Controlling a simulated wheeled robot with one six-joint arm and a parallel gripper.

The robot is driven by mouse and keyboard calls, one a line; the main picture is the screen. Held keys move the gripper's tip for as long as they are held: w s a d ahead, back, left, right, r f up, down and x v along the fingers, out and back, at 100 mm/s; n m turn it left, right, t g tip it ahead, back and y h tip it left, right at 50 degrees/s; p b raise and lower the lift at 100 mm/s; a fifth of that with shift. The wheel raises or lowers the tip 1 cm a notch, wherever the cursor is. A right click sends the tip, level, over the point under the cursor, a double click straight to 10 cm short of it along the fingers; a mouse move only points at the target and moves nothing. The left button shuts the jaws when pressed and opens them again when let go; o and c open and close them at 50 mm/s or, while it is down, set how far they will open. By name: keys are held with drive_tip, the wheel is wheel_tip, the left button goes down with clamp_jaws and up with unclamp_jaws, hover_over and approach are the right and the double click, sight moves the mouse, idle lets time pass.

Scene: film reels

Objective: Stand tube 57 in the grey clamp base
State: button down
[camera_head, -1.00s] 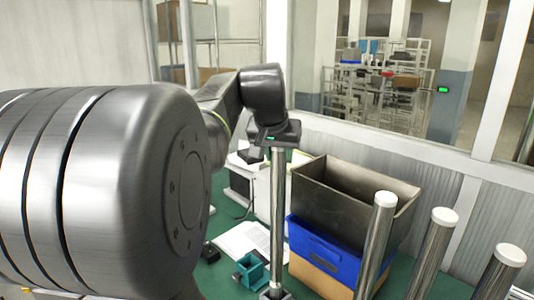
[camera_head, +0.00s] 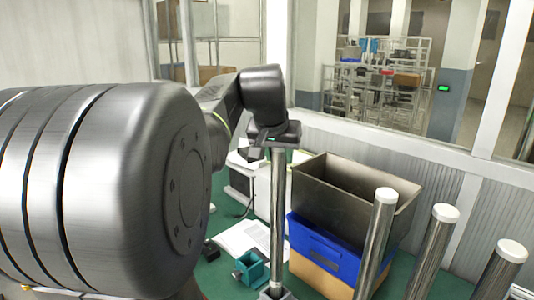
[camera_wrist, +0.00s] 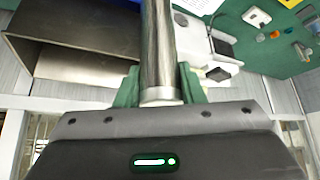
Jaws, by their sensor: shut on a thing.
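A long shiny metal tube (camera_head: 277,215) hangs upright below my gripper (camera_head: 274,136). No number is readable on it. In the wrist view the green fingers of my gripper (camera_wrist: 160,88) are shut on both sides of the tube (camera_wrist: 158,45), close to its pale capped end. A small grey piece (camera_head: 274,292) shows at the tube's foot at the bottom edge of the head view; it looks like the grey clamp base, but it is cut off. I cannot tell whether the tube's foot is inside it or just over it.
A small teal block (camera_head: 250,268) stands left of the tube's foot, beside white papers (camera_head: 243,238). Three white-capped metal tubes (camera_head: 383,235) stand at the front right.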

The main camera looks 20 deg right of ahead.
drive_tip(key=shift+f, duration=0.1)
drive_tip(key=c, duration=1.2)
unclamp_jaws()
drive_tip(key=shift+c, duration=0.2)
drive_tip(key=p+v, duration=0.6)
drive_tip(key=v, duration=0.5)
drive_tip(key=b+x, duration=0.4)
drive_tip(key=x, duration=0.4)
drive_tip(key=shift+w+d+f+b, duration=0.15)
drive_tip(key=shift+f+b, duration=0.2)
drive_tip(key=shift+b, duration=0.05)
